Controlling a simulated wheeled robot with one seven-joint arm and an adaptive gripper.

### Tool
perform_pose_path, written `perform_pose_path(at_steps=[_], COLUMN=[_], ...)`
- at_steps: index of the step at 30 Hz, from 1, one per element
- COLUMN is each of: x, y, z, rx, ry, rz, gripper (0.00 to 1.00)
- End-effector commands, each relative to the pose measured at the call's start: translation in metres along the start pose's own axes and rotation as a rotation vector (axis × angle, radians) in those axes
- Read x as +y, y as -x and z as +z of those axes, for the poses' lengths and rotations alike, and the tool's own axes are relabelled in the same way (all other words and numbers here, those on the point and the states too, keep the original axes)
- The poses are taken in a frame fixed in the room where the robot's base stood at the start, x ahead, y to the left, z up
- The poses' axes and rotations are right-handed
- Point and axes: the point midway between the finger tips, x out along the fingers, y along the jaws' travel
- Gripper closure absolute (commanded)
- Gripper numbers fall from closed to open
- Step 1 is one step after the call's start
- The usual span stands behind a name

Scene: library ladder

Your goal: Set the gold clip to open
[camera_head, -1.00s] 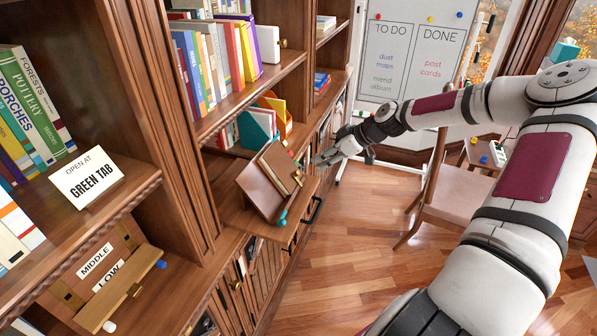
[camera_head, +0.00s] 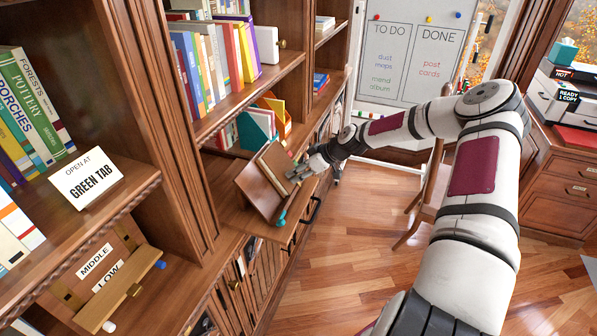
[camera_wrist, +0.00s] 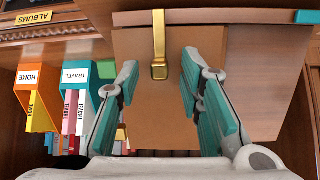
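The gold clip (camera_wrist: 159,42) is a narrow metal strap with a squared end, lying over the upper edge of a brown album or folder (camera_wrist: 225,100) in the wrist view. In the head view the brown album (camera_head: 262,186) leans on a stand on the shelf ledge, and my gripper hides the clip. My gripper (camera_wrist: 160,72) is open, its two teal-padded fingers on either side of the clip's lower end, with nothing held. I cannot tell whether the fingers touch the album. In the head view my gripper (camera_head: 298,172) is at the album's right side.
A card reading "OPEN AT GREEN TAB" (camera_head: 87,178) stands on the left shelf. Orange and teal file boxes (camera_wrist: 86,85) stand left of the album. A small teal tab (camera_wrist: 307,17) shows at upper right. A wooden chair (camera_head: 428,190) stands on otherwise open floor.

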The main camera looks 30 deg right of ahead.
Motion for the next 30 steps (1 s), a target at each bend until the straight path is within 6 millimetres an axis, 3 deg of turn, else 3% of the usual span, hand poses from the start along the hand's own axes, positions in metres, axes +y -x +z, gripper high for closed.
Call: perform_pose_path(at_steps=[2,6,20,30], x=[0.000,0.000,0.003,0.016], y=[0.000,0.000,0.000,-0.003], z=[0.000,0.000,-0.001,0.000], rx=[0.000,0.000,-0.003,-0.018], ry=[0.000,0.000,-0.050,-0.284], rz=[0.000,0.000,-0.008,-0.050], gripper=[0.68,1.00,1.00,1.00])
